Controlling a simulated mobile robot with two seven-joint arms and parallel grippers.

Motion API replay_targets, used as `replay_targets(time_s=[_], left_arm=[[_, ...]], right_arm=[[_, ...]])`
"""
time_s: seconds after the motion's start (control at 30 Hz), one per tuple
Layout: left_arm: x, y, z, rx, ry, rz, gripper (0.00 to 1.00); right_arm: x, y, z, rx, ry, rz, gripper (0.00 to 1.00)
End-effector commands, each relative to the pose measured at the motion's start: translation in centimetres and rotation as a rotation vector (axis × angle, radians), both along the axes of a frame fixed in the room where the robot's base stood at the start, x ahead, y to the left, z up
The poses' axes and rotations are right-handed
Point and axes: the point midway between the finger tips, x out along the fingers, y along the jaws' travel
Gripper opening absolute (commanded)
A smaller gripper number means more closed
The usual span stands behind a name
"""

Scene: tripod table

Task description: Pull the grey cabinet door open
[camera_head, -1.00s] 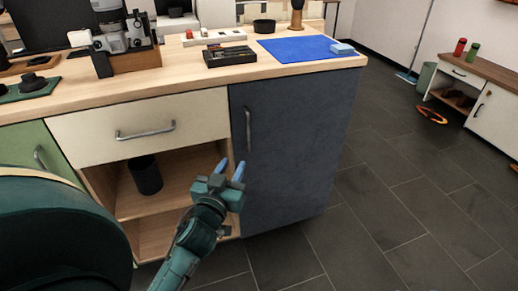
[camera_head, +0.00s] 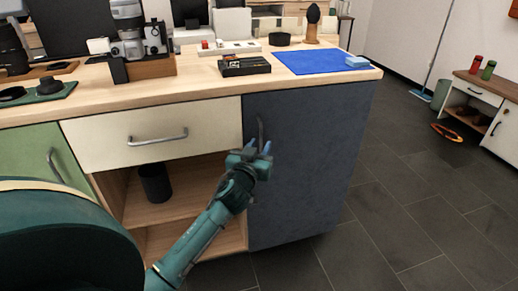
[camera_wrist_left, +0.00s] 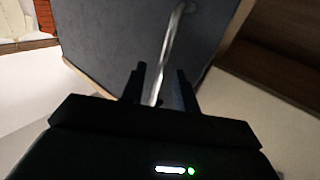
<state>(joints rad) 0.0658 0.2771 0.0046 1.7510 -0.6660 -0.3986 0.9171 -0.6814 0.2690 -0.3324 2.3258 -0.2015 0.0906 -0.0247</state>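The grey cabinet door (camera_head: 308,165) is dark blue-grey and stands closed at the right end of the cabinet. Its vertical metal bar handle (camera_head: 260,128) is near the door's left edge. My left gripper (camera_head: 260,147) is at the lower part of the handle, with its blue fingertips pointing up towards the door. In the left wrist view the handle (camera_wrist_left: 170,50) runs down between the two dark fingers of the gripper (camera_wrist_left: 162,80). There are gaps beside the bar, so the fingers look open. Whether either touches the bar is unclear. My right gripper is not in view.
Left of the door are a cream drawer (camera_head: 140,130) and an open shelf with a black cup (camera_head: 155,182). The worktop (camera_head: 190,85) holds a blue mat (camera_head: 315,62), a black box (camera_head: 245,66) and other items. The tiled floor (camera_head: 400,200) right of the cabinet is clear.

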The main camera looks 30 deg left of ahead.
Motion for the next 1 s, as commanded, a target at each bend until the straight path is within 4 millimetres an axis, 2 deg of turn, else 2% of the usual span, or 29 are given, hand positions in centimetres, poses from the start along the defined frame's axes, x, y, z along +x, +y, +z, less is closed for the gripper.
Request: replay_targets(time_s=[0.23,0.6,1.0], left_arm=[[0.07,0.02,0.00,0.000,0.000,0.000,0.30],[0.04,0.00,-0.01,0.000,0.000,0.000,0.00],[0.03,0.00,-0.03,0.000,0.001,0.000,0.00]], right_arm=[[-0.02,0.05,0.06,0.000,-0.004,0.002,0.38],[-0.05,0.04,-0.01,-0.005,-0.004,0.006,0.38],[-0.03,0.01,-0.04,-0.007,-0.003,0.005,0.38]])
